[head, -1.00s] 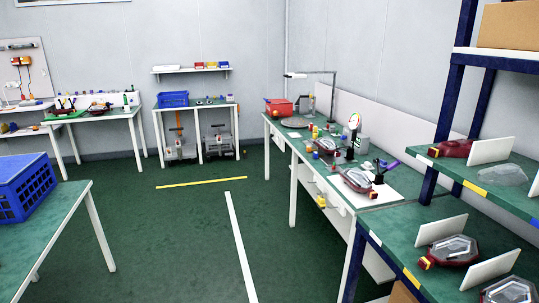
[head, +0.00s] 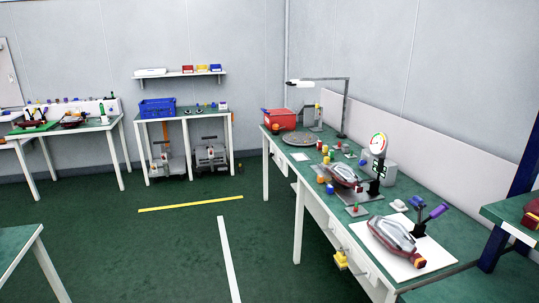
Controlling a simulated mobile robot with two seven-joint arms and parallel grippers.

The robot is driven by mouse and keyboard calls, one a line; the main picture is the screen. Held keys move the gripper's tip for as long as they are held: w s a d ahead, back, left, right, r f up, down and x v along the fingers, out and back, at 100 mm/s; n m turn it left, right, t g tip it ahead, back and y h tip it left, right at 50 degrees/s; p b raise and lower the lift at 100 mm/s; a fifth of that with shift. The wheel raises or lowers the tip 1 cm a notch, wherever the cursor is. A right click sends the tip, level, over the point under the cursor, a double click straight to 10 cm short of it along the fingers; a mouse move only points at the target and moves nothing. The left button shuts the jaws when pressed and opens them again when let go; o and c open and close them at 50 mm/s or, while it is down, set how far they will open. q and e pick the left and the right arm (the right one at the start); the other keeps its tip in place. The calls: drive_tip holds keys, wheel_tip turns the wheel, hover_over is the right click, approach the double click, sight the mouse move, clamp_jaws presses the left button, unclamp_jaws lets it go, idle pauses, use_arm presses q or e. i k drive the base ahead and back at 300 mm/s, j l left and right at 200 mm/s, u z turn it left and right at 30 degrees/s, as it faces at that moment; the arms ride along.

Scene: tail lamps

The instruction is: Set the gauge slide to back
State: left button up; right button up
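A tail lamp (head: 345,174) lies beside the foot of the post. The gauge slide is too small to make out, and I cannot tell its position. Neither of my grippers is in view.
Another tail lamp (head: 392,236) lies on a white sheet at the bench's near end, beside a purple-handled tool (head: 433,213). A red bin (head: 279,119) and a lamp arm stand farther back. A shelf edge (head: 520,222) juts in at right.

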sight(326, 163)
drive_tip(key=i, duration=1.4)
drive_tip(key=i+z, duration=0.1)
drive_tip(key=i, duration=0.55)
drive_tip(key=i+j+z, duration=0.15)
drive_tip(key=i, duration=0.5)
